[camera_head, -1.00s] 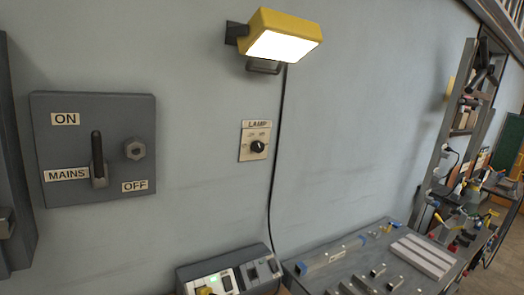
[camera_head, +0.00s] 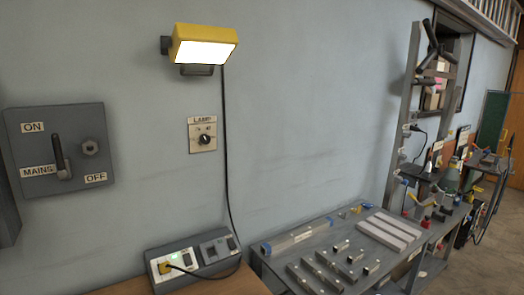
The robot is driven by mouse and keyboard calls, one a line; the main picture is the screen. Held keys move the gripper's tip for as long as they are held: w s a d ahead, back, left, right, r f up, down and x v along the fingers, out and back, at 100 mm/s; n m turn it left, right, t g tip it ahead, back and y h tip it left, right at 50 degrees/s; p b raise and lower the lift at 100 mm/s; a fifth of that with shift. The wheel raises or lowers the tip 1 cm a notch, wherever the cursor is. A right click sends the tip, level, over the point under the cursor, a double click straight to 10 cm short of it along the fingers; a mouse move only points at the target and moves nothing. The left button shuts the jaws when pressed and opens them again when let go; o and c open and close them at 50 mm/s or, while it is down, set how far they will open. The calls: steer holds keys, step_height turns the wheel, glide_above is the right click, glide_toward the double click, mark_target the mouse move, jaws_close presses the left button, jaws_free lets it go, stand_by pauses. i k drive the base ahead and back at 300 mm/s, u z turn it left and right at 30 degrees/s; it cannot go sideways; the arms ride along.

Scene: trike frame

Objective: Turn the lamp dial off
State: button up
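The lamp dial (camera_head: 205,139) is a small black round knob on a pale plate marked LAMP (camera_head: 202,121), fixed to the grey-blue wall. The marks beside the knob are too small to read, and I cannot tell its exact setting. Above it, the yellow wall lamp (camera_head: 205,34) glows bright white. A black cable (camera_head: 226,150) runs down from the lamp, just right of the plate. My gripper is not in view.
A grey MAINS switch box (camera_head: 62,150) with a dark lever is on the wall at left. Below the dial, a grey socket box (camera_head: 195,258) with a yellow plug stands on a wooden bench. A grey metal table (camera_head: 310,243) with bars is at lower right. The wall around the dial is clear.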

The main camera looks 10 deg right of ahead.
mark_target(204, 139)
steer(key=z, duration=0.5)
steer(key=k, duration=0.7)
steer(key=z, duration=0.3)
steer(key=i, duration=1.1)
steer(key=u, duration=0.85)
steer(key=i, duration=1.3)
steer(key=u, duration=0.2)
